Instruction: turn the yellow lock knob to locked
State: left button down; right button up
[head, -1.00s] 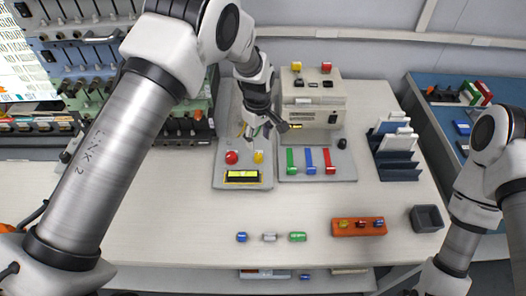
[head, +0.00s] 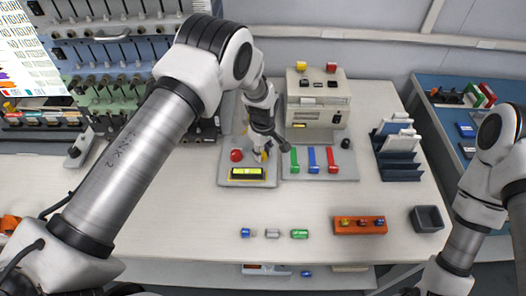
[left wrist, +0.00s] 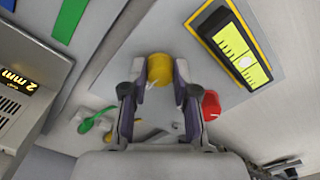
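The yellow lock knob (left wrist: 160,68) sits on a grey panel (left wrist: 196,76), beside a red knob or button (left wrist: 211,105) and a yellow-framed display (left wrist: 237,52). In the head view the yellow knob (head: 264,157) is partly hidden by my left gripper (head: 262,149). In the left wrist view my left gripper (left wrist: 160,75) points at the panel with one finger on each side of the yellow knob. The fingers stand apart, with narrow gaps seeming to show beside the knob; contact is not clear. My right gripper is out of view; only its arm shows at the right edge.
A beige machine (head: 318,105) stands behind green, blue and red bars (head: 313,160), right of the panel. A dark rack (head: 398,160), an orange tray (head: 359,226) and a grey bin (head: 426,219) lie further right. The table's front middle holds several small cells (head: 272,233).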

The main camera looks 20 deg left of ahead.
pick_arm(q)
jog(key=shift+m, duration=0.3)
jog(key=m+b, duration=0.1)
jog(key=m, duration=0.2)
jog(key=shift+f, duration=0.1)
jog(key=m, duration=0.3)
jog(key=shift+m, duration=0.4)
jog(key=m, duration=0.3)
jog(key=shift+s+m+b, duration=0.1)
jog(key=shift+m+b, duration=0.2)
jog(key=shift+m, duration=0.1)
jog(key=shift+a+m, duration=0.1)
jog(key=shift+m, duration=1.9)
jog(key=c, duration=0.9)
grip_release()
